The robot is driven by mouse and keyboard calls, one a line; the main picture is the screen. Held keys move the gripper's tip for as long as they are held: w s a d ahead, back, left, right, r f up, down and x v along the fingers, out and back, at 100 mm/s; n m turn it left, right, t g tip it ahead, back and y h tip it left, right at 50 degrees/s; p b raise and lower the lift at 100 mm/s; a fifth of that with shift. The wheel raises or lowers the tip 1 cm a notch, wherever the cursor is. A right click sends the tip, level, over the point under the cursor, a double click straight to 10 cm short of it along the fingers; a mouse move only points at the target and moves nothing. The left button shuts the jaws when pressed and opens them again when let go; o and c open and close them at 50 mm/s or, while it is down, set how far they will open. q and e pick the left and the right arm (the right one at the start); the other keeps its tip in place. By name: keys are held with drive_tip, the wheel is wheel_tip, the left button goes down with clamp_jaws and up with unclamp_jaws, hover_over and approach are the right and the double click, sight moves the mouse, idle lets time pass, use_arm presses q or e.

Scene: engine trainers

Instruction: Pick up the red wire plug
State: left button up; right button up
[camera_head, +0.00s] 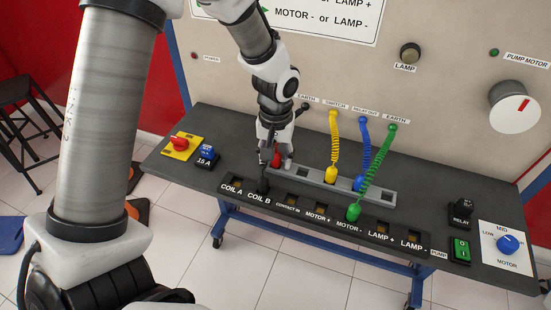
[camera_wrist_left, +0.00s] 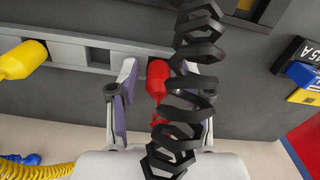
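The red wire plug (camera_wrist_left: 158,76) sits at the grey socket rail (camera_wrist_left: 60,53); in the head view it shows as a small red patch (camera_head: 277,158), partly hidden by my gripper. My left gripper (camera_head: 275,162) is over the rail's left end. In the left wrist view my left gripper (camera_wrist_left: 163,72) has one finger on each side of the red plug. A gap shows between the left finger and the plug, so the gripper looks open. A black coiled wire (camera_wrist_left: 190,82) crosses in front and hides part of the right finger and plug. My right gripper is not in view.
Yellow (camera_head: 331,174), blue (camera_head: 359,183) and green (camera_head: 353,211) plugs with coiled wires stand to the right. A black plug (camera_head: 263,185) is by COIL B, close to the gripper. The trainer panel (camera_head: 420,90) rises behind.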

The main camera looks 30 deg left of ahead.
use_arm(q)
drive_tip(key=c, duration=0.6)
drive_tip(key=shift+w+f, duration=0.1)
drive_tip(key=shift+w, duration=0.05)
drive_tip(key=shift+c, duration=0.2)
